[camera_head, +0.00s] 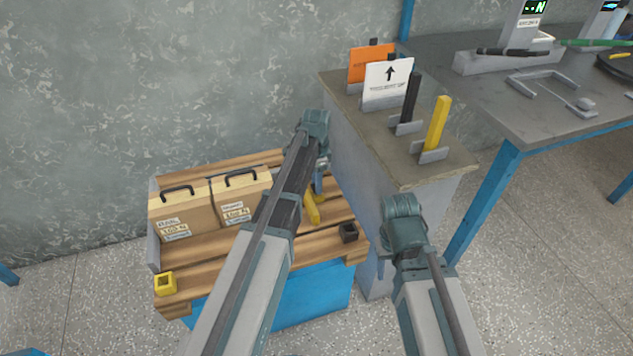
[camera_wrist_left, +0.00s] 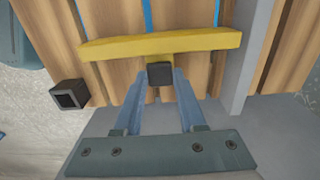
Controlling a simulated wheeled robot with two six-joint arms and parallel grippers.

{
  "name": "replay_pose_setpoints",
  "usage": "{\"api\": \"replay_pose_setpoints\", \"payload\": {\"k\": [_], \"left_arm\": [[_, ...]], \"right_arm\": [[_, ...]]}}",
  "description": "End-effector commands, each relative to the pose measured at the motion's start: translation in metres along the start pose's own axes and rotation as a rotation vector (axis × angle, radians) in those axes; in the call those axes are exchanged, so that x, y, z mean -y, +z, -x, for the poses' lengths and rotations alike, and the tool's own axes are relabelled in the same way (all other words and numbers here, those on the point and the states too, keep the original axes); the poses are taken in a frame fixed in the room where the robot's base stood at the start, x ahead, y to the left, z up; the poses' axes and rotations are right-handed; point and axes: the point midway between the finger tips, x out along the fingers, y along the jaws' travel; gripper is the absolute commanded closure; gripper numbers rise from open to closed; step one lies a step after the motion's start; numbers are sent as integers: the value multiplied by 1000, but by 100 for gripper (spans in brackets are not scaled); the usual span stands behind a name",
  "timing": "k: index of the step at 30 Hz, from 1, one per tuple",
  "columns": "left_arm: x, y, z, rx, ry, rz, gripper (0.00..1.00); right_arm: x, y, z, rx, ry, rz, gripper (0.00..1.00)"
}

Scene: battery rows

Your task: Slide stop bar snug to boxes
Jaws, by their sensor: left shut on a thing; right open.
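Two tan boxes with black handles, the left one (camera_head: 180,217) and the right one (camera_head: 233,208), stand side by side on a slatted wooden deck (camera_head: 205,245). The yellow stop bar (camera_head: 312,208) lies across the deck to their right, partly hidden by my left arm, which also covers the gap to the boxes. My left gripper (camera_head: 318,184) is shut on the bar's dark knob; in the left wrist view the knob (camera_wrist_left: 160,74) sits between the fingers, at the middle of the yellow bar (camera_wrist_left: 210,41). My right gripper (camera_head: 384,264) is open and empty, mostly hidden by its arm.
A yellow square socket (camera_head: 165,284) and a black one (camera_head: 348,233) sit at the deck's front corners. A grey cabinet (camera_head: 345,140) closes the right side, with signs and a black and a yellow bar in holders on top. A workbench (camera_head: 500,108) stands further right.

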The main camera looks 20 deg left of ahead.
Motion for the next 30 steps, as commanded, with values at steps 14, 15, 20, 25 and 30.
{"api": "replay_pose_setpoints", "payload": {"k": [14, 15, 20, 25, 30], "left_arm": [[0, 0, 0, 0, 0, 0, 100], [0, 0, 0, 0, 0, 0, 100], [0, 0, 0, 0, 0, 0, 100], [-1, 25, 0, 0, 0, 5, 100], [-2, 66, 0, 0, -1, 5, 100]], "right_arm": [[0, 0, 0, 0, 0, 0, 50], [0, 0, 0, 0, 0, 0, 50], [0, 0, 0, 0, 0, 0, 50], [0, 0, 0, 0, 0, 0, 50], [0, 0, 0, 0, 0, 0, 50]]}}
